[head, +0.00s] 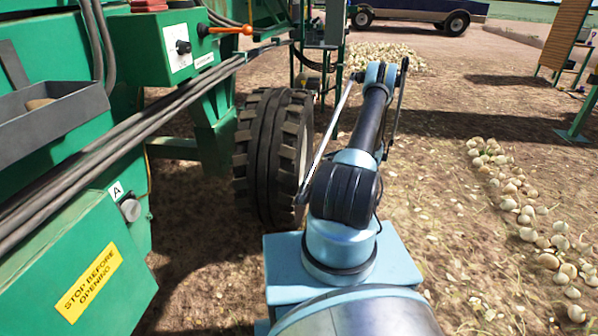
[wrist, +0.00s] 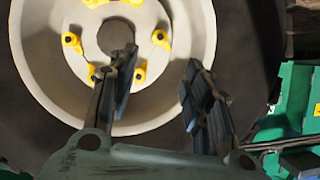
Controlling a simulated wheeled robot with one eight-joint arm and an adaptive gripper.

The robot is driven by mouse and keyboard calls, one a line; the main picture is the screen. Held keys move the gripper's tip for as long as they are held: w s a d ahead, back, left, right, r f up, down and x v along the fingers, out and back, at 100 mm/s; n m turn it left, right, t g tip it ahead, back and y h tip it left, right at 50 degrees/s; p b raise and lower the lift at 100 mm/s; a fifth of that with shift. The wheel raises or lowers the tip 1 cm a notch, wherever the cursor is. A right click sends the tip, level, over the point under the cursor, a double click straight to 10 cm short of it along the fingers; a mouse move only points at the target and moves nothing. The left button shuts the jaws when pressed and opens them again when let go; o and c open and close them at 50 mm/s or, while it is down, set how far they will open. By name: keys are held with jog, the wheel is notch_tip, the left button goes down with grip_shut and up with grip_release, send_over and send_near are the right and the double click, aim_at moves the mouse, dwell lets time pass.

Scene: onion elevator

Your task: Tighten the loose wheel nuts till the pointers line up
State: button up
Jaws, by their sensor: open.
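The machine's wheel has a black, lugged tyre (head: 262,150) in the head view, left of my arm. In the wrist view its pale rim (wrist: 40,50) faces me. Wheel nuts with yellow pointers (wrist: 161,39) ring the dark hub hole (wrist: 115,38); another pointer (wrist: 72,42) is on the left. The left finger overlaps the hub and lower pointers, partly hiding them. My gripper (wrist: 158,65) is open, with nothing between its fingers, in front of the wheel's lower right part. In the head view I cannot make out the gripper. Small pointer angles are hard to judge.
The green machine (head: 85,230) with a lettered yellow label (head: 87,283) and bundled pipes stands close on the left. A row of onions (head: 525,215) lies on the right, and an onion heap (head: 385,57) lies behind.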

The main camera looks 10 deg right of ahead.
jog(key=x, duration=1.7)
jog(key=shift+a, duration=0.15)
jog(key=c, duration=1.1)
